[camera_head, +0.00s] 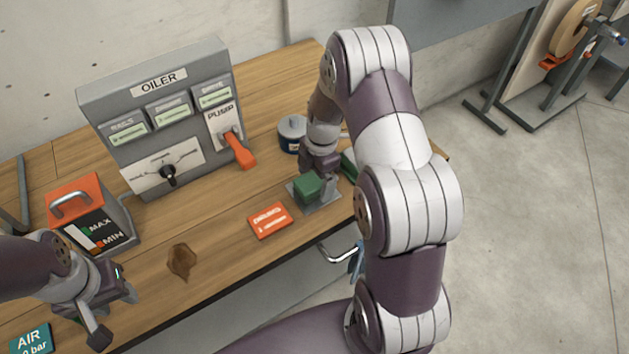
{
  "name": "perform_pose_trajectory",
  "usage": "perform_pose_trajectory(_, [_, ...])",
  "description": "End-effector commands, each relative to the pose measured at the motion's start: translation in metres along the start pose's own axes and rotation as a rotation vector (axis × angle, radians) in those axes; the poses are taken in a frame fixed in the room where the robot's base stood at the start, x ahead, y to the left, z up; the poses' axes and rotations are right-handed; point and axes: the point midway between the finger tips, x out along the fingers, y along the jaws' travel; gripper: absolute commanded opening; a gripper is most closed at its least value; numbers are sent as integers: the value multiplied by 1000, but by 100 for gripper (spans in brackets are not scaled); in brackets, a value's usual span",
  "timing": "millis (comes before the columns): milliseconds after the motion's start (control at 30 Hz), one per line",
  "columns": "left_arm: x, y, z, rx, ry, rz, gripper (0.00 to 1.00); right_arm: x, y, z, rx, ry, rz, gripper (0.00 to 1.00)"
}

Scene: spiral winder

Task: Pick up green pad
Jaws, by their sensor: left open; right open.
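A small green pad (307,187) sits on a flat grey plate (328,205) near the front right edge of the wooden bench. A second green piece (349,166) shows just right of my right gripper, partly hidden by my arm. My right gripper (323,186) points down right at the green pad, with its jaws open; whether a finger touches the pad I cannot tell. My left gripper (115,313) is open and empty over the bench's front left, away from the pad.
The grey OILER panel (157,85) with an orange lever (238,149) stands at the back. A blue-and-white tin (292,133), an orange card (269,221), a brown stain (181,261), an orange-topped MAX/MIN box (95,215) and a teal AIR sign (32,340) lie around.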

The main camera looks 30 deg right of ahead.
Motion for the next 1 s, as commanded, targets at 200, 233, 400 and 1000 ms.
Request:
perform_pose_trajectory(200, [-1, 0, 0, 0, -1, 0, 43, 14, 0, 0, 0, -1, 0, 94])
perform_pose_trajectory(233, [-1, 0, 0, 0, -1, 0, 43, 14, 0, 0, 0, -1, 0, 94])
perform_pose_trajectory(400, [-1, 0, 0, 0, -1, 0, 43, 14, 0, 0, 0, -1, 0, 64])
perform_pose_trajectory(1000, [4, 0, 1, 0, -1, 0, 43, -8, 1, -2, -1, -2, 4, 38])
